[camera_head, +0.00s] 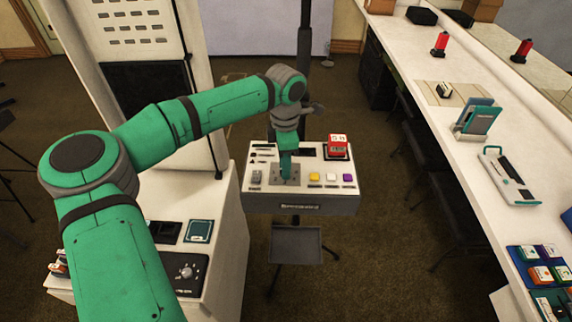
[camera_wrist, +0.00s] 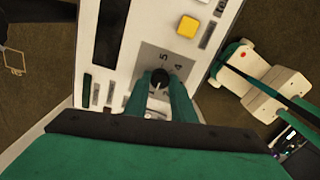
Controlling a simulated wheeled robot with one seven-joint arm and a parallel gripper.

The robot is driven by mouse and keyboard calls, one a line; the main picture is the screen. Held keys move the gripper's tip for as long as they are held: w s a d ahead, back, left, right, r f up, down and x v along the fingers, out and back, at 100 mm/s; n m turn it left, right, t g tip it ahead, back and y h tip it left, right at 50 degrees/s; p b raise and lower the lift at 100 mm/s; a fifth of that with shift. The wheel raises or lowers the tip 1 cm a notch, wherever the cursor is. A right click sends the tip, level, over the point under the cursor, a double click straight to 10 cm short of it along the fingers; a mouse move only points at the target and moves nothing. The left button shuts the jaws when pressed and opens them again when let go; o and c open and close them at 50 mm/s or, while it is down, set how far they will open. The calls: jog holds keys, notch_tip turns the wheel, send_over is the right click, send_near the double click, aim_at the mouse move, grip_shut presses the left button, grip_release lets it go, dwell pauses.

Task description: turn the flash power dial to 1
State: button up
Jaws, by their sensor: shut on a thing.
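The flash power dial (camera_wrist: 160,76) is a black knob with a light pointer line, on a grey plate (camera_wrist: 152,56) marked with numbers; 5 and 4 show beside it in the wrist view. My gripper (camera_wrist: 160,90) is shut on the dial, with a green finger on each side of it. In the head view my gripper (camera_head: 287,178) reaches down onto the white control panel (camera_head: 262,197), and the dial is hidden there. The other numbers are hidden or too small to read, so I cannot tell the dial's exact setting.
Yellow (camera_head: 314,177), white (camera_head: 331,177) and purple (camera_head: 348,177) buttons sit right of the dial. A white counter (camera_head: 450,150) with several props runs along the right.

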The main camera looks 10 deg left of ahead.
jog(key=shift+a+m, duration=0.1)
jog(key=shift+m, duration=0.8)
jog(key=o, duration=1.1)
jog(key=shift+c, duration=0.2)
jog(key=shift+r, duration=0.15)
notch_tip(320, 180, up, 10)
jog(key=shift+r, duration=0.25)
